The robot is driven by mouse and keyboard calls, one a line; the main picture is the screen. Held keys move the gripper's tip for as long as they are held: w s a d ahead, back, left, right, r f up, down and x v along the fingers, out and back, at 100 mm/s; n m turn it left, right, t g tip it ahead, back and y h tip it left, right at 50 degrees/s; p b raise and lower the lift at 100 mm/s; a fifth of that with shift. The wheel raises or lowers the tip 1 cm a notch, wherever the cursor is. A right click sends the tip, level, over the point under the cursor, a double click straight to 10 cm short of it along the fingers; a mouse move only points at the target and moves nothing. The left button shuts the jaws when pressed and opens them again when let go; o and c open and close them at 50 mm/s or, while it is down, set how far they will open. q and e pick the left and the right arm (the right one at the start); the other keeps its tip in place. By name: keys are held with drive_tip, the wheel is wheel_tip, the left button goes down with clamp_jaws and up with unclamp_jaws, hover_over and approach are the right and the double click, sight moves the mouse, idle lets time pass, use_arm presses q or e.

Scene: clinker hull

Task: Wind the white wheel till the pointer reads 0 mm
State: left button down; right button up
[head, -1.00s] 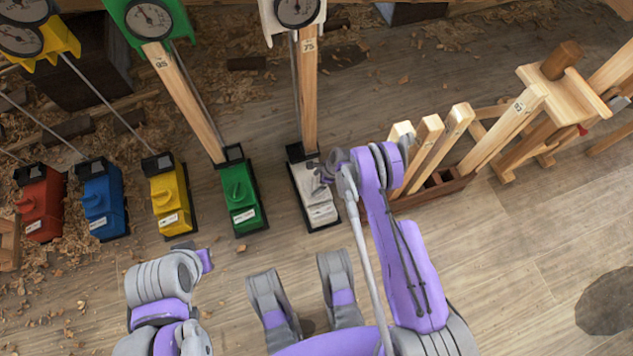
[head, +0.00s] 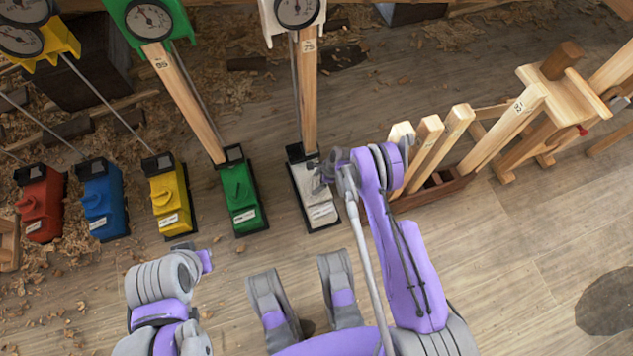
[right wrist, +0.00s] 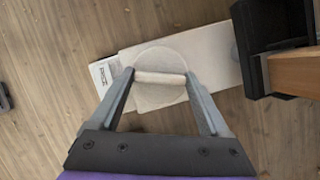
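The white wheel (right wrist: 160,95) is a round disc with a raised bar across it, on the white jack box in the right wrist view. My right gripper (right wrist: 159,75) is over it, fingers wide apart, one fingertip at each end of the bar. Whether they touch the bar is unclear. In the head view my right gripper (head: 321,180) hides most of the wheel on the white box (head: 321,213). The white-framed dial (head: 297,10) stands at the top; its pointer is too small to read. My left gripper (head: 205,261) is at the lower left, its fingers not clear.
Green (head: 241,198), yellow (head: 170,203), blue (head: 103,208) and red (head: 41,210) boxes stand in a row to the left. A wooden post (head: 308,95) rises behind the white box. A rack of wooden posts (head: 440,185) stands close on the right.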

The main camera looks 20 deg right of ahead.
drive_tip(key=shift+o, duration=1.4)
drive_tip(key=p+v, duration=0.2)
drive_tip(key=v, duration=0.8)
drive_tip(key=shift+r+p, duration=0.35)
drive_tip(key=shift+r, duration=0.05)
drive_tip(key=shift+d, duration=0.15)
